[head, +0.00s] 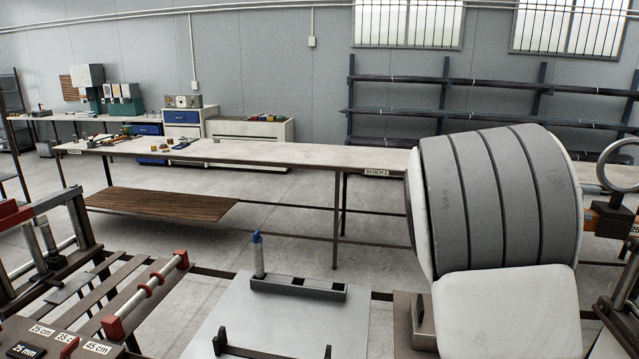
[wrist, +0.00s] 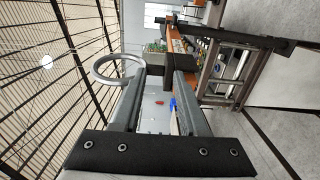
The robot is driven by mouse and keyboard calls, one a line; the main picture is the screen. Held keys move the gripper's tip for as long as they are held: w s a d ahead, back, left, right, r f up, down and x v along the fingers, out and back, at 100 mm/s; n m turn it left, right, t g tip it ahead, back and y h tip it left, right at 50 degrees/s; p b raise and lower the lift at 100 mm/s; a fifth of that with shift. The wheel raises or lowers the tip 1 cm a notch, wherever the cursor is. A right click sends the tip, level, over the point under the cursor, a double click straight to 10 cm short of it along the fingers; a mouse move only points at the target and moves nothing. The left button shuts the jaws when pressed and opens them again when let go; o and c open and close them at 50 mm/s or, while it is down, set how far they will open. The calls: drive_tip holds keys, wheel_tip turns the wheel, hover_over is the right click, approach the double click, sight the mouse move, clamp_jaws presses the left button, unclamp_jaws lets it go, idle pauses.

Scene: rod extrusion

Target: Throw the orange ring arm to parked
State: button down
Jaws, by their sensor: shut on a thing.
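The ring arm shows at the right edge in the head view, with a grey ring (head: 600,170) standing upright above an orange block (head: 594,222). My own arm covers part of it there and hides my gripper. In the wrist view the grey ring (wrist: 95,73) is just left of the fingertips, and an orange bar (wrist: 178,46) lies beyond them. My gripper (wrist: 168,72) has its two fingers closed around a dark piece of the ring arm at their tips. The exact grip contact is partly hidden. I cannot make out a parked mark.
A rack with a red-ended bar (head: 145,295) and size labels stands at front left. A pale plate (head: 285,320) carries a dark block with a blue-topped cylinder (head: 258,255). A long bench (head: 290,152) crosses behind, with open floor before it.

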drive_tip(key=shift+m+g, duration=0.5)
drive_tip(key=shift+s+d+r+b, duration=0.15)
drive_tip(key=shift+s+r, duration=0.1)
drive_tip(key=shift+s, duration=0.55)
drive_tip(key=shift+s+d+r+b, duration=0.15)
drive_tip(key=shift+s+r+b, duration=0.1)
drive_tip(key=shift+s, duration=0.5)
drive_tip(key=shift+s+d+r+b, duration=0.15)
drive_tip(key=shift+s+r, duration=0.1)
drive_tip(key=shift+s, duration=0.55)
drive_tip(key=shift+c, duration=1.6)
unclamp_jaws()
drive_tip(key=shift+s+a, duration=0.1)
drive_tip(key=shift+s, duration=0.05)
drive_tip(key=shift+f, duration=0.15)
drive_tip(key=shift+a, duration=0.1)
drive_tip(key=b+v, duration=0.2)
drive_tip(key=v, duration=1.7)
drive_tip(key=shift+w+a+n+t, duration=0.15)
drive_tip(key=shift+w+n+t, duration=0.15)
drive_tip(key=shift+n+t, duration=0.1)
